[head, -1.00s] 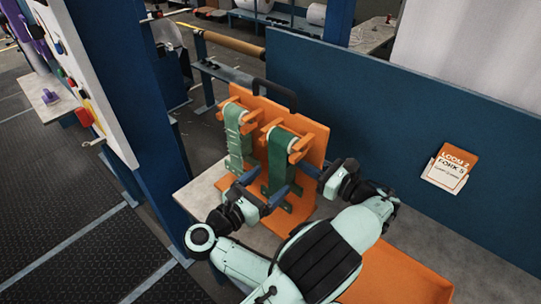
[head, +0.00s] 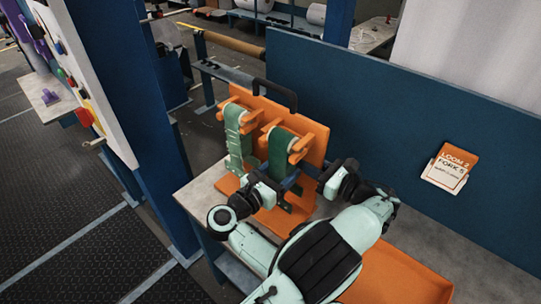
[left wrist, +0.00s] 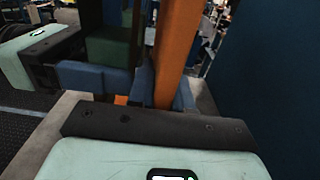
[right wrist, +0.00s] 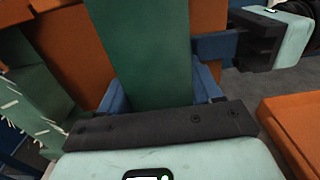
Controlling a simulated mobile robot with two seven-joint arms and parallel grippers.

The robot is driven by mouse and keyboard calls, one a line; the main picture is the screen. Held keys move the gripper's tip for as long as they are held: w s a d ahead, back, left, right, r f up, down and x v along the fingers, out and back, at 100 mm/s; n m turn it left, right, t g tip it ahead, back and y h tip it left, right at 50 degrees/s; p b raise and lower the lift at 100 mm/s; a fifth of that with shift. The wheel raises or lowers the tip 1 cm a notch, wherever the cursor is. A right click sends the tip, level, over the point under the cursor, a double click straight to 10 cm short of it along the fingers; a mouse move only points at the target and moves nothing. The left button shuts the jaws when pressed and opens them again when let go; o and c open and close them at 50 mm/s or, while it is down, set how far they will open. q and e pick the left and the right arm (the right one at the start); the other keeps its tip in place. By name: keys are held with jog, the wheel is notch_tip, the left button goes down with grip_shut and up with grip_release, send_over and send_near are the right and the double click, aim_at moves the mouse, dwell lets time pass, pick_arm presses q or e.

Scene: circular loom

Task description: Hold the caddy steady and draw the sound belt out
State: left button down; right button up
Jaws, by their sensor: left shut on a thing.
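The orange caddy (head: 316,138) stands on the bench with two green belts on its pegs. The right-hand belt (head: 282,152) is plain and smooth. The left-hand belt (head: 236,138) has white marks across it, also seen in the right wrist view (right wrist: 32,95). My left gripper (left wrist: 164,90) is shut on the caddy's upright orange board, at its right edge in the head view. My right gripper (right wrist: 160,92) is open, its blue fingers on either side of the plain belt. A small gap shows by its right finger. In the head view its fingertips (head: 287,184) are partly hidden.
A blue wall panel (head: 400,130) stands behind the caddy, with a loom sign (head: 452,167) on it. An orange tray (head: 405,277) lies at the lower right. A dark blue post (head: 140,120) stands left of the bench (head: 203,190). My two grippers are close together.

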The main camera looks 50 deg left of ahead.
aim_at(277, 152)
grip_shut()
jog(key=shift+s, duration=0.1)
jog(key=shift+s, duration=0.55)
jog(key=shift+s+d+r, duration=0.1)
jog(key=shift+s+d, duration=0.1)
jog(key=shift+s, duration=1.1)
jog(key=shift+s+d+r, duration=0.1)
jog(key=shift+s+d, duration=0.1)
jog(key=shift+s, duration=1.05)
jog(key=shift+r, duration=3.95)
